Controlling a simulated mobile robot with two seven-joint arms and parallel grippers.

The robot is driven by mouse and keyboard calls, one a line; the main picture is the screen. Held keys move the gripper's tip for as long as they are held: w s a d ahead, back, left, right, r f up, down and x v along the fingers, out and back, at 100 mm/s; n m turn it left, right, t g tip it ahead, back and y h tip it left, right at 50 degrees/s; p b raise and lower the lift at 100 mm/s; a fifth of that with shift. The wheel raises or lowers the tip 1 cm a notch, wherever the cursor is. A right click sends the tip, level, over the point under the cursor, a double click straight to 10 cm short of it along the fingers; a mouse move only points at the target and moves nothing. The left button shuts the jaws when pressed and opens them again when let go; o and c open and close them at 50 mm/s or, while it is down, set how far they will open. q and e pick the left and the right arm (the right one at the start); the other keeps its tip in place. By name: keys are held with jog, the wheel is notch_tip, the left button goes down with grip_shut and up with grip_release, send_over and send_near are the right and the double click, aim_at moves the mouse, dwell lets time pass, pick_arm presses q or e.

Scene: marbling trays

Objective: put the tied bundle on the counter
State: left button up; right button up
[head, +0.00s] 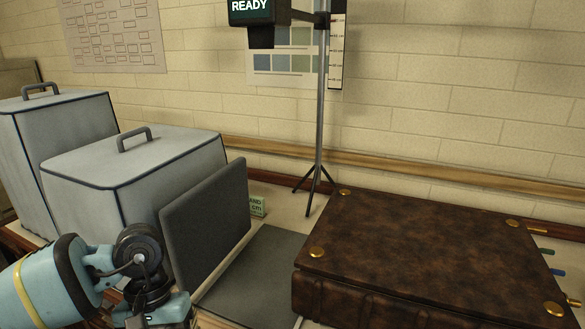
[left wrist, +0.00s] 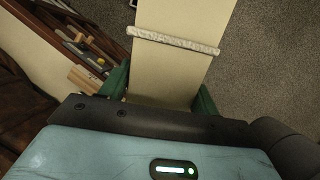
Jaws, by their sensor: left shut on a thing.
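My left gripper (left wrist: 162,92) has green fingers on both sides of a flat cream bundle (left wrist: 172,68) tied across with a whitish cord (left wrist: 172,40). It is shut on the bundle, and the far end runs out of the top of the left wrist view. In the head view my left arm shows at the lower left, but its fingers and the bundle are out of sight below the picture. The pale counter (head: 282,203) runs along the brick wall. My right gripper is in neither view.
A large brown leather-like case (head: 430,250) fills the counter's right. A dark upright panel (head: 206,222) stands beside a flat grey mat (head: 262,268). Two grey covered boxes (head: 135,170) (head: 62,135) stand at left. A tripod stand (head: 319,150) is behind. Grey floor (left wrist: 270,60) lies below the bundle.

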pick_arm(q)
jog(key=shift+s+a+f+m, duration=0.1)
jog(key=shift+s+a+m, duration=0.05)
jog(key=shift+s+m, duration=0.25)
jog(key=w+a+x, duration=0.1)
jog(key=x, duration=1.3)
jog(key=shift+a+f, duration=0.3)
jog(key=shift+f, duration=0.2)
jog(key=shift+s, duration=0.1)
